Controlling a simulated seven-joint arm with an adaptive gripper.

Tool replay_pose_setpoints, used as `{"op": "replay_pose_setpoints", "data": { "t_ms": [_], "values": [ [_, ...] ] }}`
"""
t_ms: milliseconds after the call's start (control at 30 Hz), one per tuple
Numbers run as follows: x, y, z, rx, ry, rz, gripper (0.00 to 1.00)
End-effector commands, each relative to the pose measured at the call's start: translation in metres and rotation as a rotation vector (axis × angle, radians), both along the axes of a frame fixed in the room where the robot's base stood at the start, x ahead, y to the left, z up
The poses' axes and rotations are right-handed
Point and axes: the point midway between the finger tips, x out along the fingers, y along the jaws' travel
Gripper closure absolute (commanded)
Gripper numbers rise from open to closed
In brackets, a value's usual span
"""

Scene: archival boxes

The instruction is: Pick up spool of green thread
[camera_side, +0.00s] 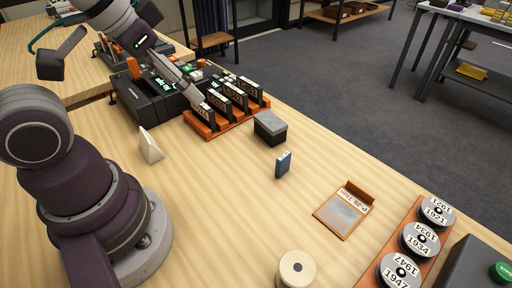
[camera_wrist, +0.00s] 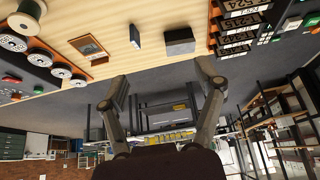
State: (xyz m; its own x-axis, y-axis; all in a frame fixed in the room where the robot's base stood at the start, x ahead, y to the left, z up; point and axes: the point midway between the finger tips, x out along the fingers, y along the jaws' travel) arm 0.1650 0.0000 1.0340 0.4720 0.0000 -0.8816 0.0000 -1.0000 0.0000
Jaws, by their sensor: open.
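A spool (camera_side: 296,268) with a pale round end and a centre hole stands upright at the near edge of the side view. Its winding is hidden there. In the wrist view the spool (camera_wrist: 22,20) is in the top left corner, cut by the frame edge, with a dull olive-looking winding between pale ends. My gripper (camera_wrist: 163,85) is open and empty, its fingers spread wide. In the side view my gripper (camera_side: 122,81) is at the upper left, far from the spool, over the black device and label rack side of the table.
An orange rack of labelled black holders (camera_side: 230,108), a grey-lidded box (camera_side: 270,127), a small blue box (camera_side: 283,164) and a framed card (camera_side: 342,211) lie between. Numbered reels (camera_side: 420,239) stand right of the spool. A white wedge (camera_side: 150,146) is near my base. Bare wood surrounds the spool's left side.

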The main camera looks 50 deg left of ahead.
Motion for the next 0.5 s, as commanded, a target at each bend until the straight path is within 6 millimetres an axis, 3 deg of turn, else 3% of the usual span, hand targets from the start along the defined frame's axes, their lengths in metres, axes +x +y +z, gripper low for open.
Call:
{"op": "replay_pose_setpoints", "data": {
  "t_ms": [267, 367, 500],
  "values": [
    [0.003, -0.005, 0.0, 0.012, 0.013, -0.052, 0.31],
    [0.016, -0.027, 0.0, 0.067, 0.069, -0.293, 0.31],
    [0.038, -0.09, -0.014, 0.188, 0.164, -0.867, 0.31]
  ]
}}
